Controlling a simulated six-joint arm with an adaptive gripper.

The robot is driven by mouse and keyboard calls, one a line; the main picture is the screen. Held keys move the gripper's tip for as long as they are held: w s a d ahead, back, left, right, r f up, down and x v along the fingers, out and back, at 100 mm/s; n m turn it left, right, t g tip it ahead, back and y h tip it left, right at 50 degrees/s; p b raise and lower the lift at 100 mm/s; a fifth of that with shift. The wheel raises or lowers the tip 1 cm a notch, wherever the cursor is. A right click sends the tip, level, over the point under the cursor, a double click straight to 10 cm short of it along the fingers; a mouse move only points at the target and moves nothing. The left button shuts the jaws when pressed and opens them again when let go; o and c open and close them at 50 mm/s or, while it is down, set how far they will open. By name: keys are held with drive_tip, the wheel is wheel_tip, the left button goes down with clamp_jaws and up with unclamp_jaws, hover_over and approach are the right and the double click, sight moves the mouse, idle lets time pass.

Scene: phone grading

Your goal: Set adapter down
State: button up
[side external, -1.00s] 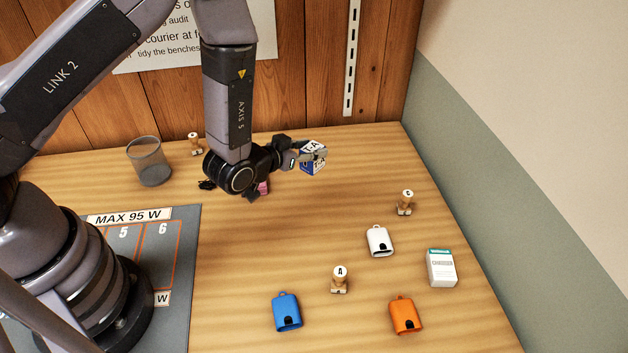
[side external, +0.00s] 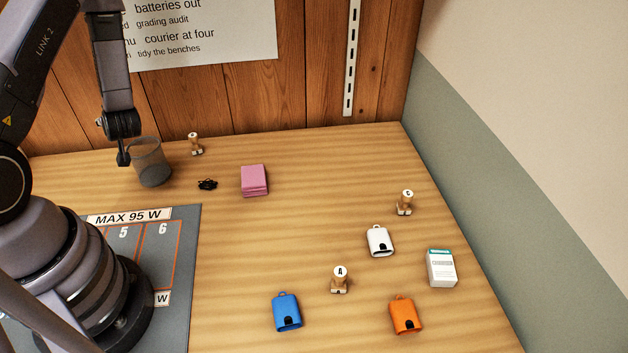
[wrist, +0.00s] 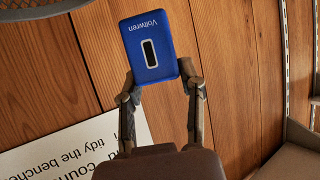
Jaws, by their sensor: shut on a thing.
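The adapter (wrist: 152,50) is a blue block with rounded corners, a printed name and a dark oval port in a pale frame. In the wrist view my gripper (wrist: 161,84) is shut on its lower end, one finger at each side. The adapter is held up with the wood wall behind it. In the side external view my wrist is at the back left, beside the mesh cup. The fingers and the adapter cannot be made out there.
The grey mesh cup (side external: 151,163) stands close to my wrist. A stamp (side external: 195,144), black clips (side external: 207,184) and pink notes (side external: 254,180) lie nearby. The numbered grey mat (side external: 180,258) is at left. White, blue and orange cases and a charger box (side external: 441,268) occupy the right.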

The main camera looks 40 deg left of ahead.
drive_tip(key=s+f+g, duration=0.1)
drive_tip(key=s+f, duration=0.1)
drive_tip(key=s+f+n, duration=0.1)
drive_tip(key=s+f, duration=0.1)
drive_tip(key=s+f+n+g, duration=0.1)
drive_tip(key=s+f, duration=0.1)
drive_tip(key=shift+s+a+f+g, duration=0.15)
drive_tip(key=shift+s+a+g, duration=0.1)
drive_tip(key=shift+a+g, duration=0.05)
drive_tip(key=shift+f, duration=2.15)
drive_tip(key=shift+f, duration=0.2)
drive_tip(key=o, duration=1.1)
drive_tip(key=shift+c, duration=0.2)
drive_tip(key=shift+r, duration=0.1)
